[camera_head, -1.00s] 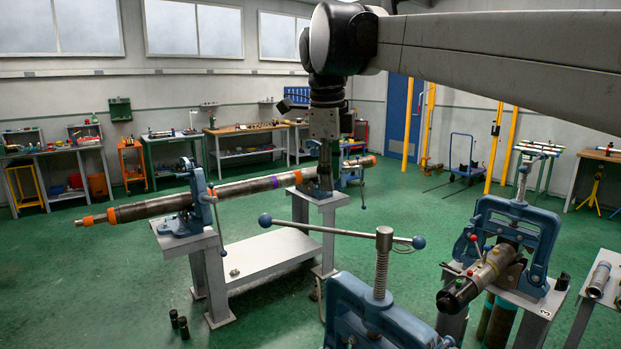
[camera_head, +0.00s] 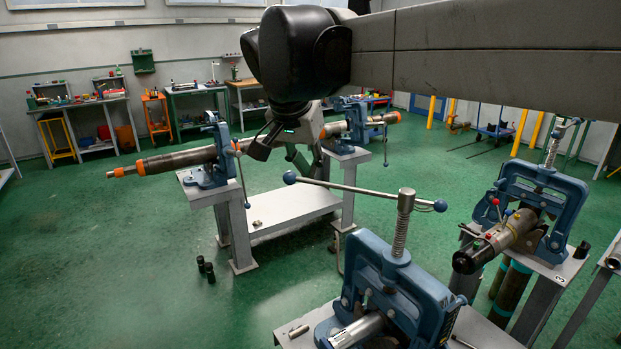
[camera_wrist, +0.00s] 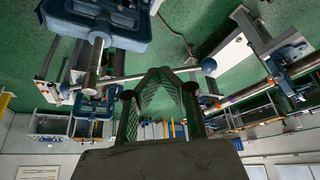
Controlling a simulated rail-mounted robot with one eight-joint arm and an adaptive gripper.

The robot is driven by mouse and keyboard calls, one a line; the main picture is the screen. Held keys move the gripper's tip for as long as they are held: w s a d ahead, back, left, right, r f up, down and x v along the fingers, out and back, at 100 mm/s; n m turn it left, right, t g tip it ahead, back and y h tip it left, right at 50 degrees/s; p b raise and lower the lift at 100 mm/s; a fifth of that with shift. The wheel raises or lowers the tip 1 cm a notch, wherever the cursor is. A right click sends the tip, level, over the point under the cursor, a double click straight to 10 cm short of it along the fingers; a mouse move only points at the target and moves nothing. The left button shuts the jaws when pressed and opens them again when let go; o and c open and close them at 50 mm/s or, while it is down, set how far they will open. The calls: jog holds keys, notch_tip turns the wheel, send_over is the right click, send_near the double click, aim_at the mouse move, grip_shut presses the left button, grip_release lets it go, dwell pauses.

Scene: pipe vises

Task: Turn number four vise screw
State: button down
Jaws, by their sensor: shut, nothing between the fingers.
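A blue vise (camera_head: 395,290) stands in the front of the head view. Its upright threaded screw (camera_head: 401,235) carries a long crossbar handle (camera_head: 345,187) with blue ball ends. I cannot read a number on this vise. In the wrist view, a screw (camera_wrist: 95,62) rises left of my gripper, and its bar with a blue ball (camera_wrist: 209,67) passes by the fingers. My gripper (camera_wrist: 160,76) is shut and empty. In the head view, my gripper (camera_head: 303,160) hangs partly hidden beneath the arm, beyond the bar as seen; contact cannot be told.
A second blue vise (camera_head: 545,190) on a stand marked 3 holds a pipe (camera_head: 510,232) at right. A long pipe (camera_head: 180,160) lies across vises on a grey stand (camera_head: 290,215) behind. Open green floor (camera_head: 110,260) lies at left.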

aim_at(323, 186)
jog(key=shift+w+d+f+p, duration=0.45)
jog(key=shift+w+d+f, duration=0.15)
jog(key=shift+w+f, duration=0.7)
jog(key=shift+w+d+f+p, duration=0.55)
jog(key=shift+w+f, duration=0.7)
jog(key=shift+f, duration=0.2)
jog(key=shift+w+d+f+p, duration=0.4)
jog(key=shift+w+d+f, duration=0.2)
jog(key=shift+w+f, duration=0.7)
